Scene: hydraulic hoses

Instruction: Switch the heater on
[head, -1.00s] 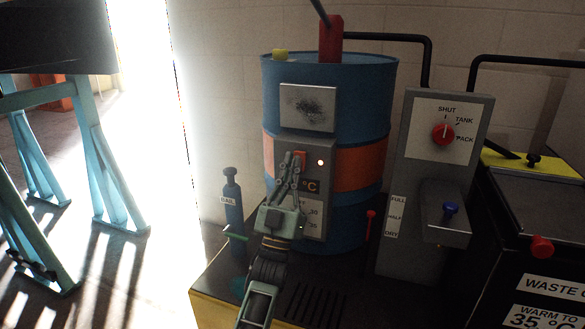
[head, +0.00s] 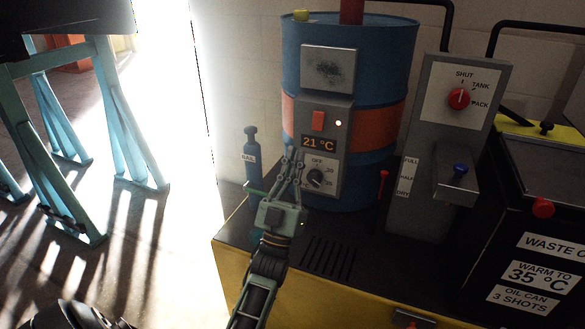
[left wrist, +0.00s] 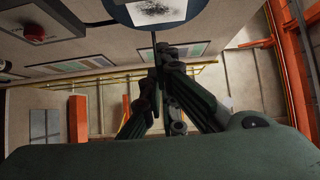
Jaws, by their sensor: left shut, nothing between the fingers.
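The heater panel (head: 343,140) is grey and sits on a blue drum (head: 375,70) with an orange band. It carries an orange-red rocker switch (head: 318,121), a glowing lamp (head: 338,123) and a lit display (head: 319,142) reading 21 °C. Below is a black dial (head: 316,178) marked OFF, 30 and 35; its pointer setting is too small to tell. My left gripper (head: 293,158) is shut and empty, fingertips pointing up, left of the dial and below the switch. Its closed fingers show in the left wrist view (left wrist: 163,62). My right gripper is not in view.
A blue bottle (head: 251,158) labelled BAIL stands left of the drum. To the right are a grey valve stand (head: 425,185) with a red SHUT/TANK/PACK knob (head: 459,98), and a black waste oil bin (head: 520,205). The bench top between bottle and bin has a slotted grille (head: 328,258).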

